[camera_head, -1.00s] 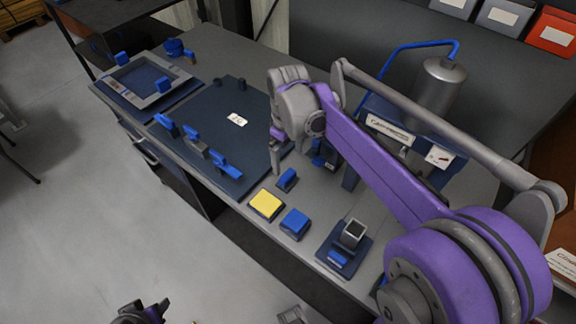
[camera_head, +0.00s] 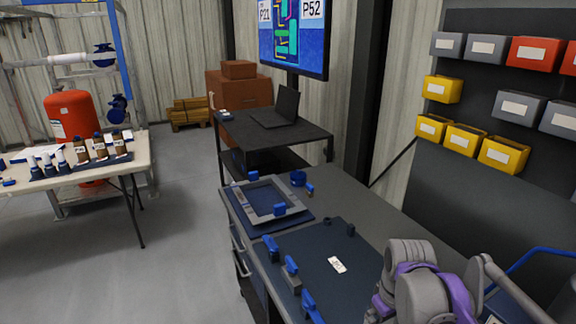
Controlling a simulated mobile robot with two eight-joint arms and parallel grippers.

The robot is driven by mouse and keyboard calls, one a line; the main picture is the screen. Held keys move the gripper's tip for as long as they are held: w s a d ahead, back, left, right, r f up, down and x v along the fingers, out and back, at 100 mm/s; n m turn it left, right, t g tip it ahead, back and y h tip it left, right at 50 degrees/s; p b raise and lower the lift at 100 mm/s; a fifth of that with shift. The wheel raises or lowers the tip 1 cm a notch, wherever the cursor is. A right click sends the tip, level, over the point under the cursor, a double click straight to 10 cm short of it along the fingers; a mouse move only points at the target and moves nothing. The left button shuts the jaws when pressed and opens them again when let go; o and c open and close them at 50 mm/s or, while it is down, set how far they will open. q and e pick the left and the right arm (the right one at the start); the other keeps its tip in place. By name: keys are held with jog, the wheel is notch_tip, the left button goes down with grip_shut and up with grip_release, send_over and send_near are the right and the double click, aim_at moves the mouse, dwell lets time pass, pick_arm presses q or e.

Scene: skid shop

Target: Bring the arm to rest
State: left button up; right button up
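My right arm's grey and purple wrist (camera_head: 415,285) is at the bottom right in the head view, over the right side of the dark blue mat on the workbench. Only a little of the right gripper (camera_head: 378,312) shows at the bottom edge, below the wrist. Its fingertips are cut off or hidden, so I cannot tell whether it is open or shut. My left arm and gripper are out of view.
The workbench (camera_head: 385,225) carries a grey frame (camera_head: 265,200), blue clamps (camera_head: 290,265) and a white tag (camera_head: 337,265). A black stand with a laptop (camera_head: 277,107) is behind. A table with bottles (camera_head: 100,148) stands left. The floor between is clear.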

jog(key=s+a+f+m+t+p, duration=0.1)
jog(key=s, duration=0.3)
jog(key=s+a+m+t+p, duration=0.1)
jog(key=s+a+t+p, duration=0.1)
jog(key=s, duration=0.2)
jog(key=s+a+f+m+t+p, duration=0.1)
jog(key=s+a, duration=0.1)
jog(key=s, duration=0.2)
jog(key=shift+s+a+f, duration=0.2)
jog(key=shift+s+f, duration=0.1)
jog(key=shift+s, duration=0.1)
jog(key=shift+s+a+f+m+t, duration=0.15)
jog(key=shift+s+f+m+t, duration=0.2)
jog(key=shift+s+m+t, duration=0.05)
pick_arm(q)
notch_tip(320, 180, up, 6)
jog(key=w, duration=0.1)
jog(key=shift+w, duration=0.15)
pick_arm(e)
jog(key=shift+w, duration=0.1)
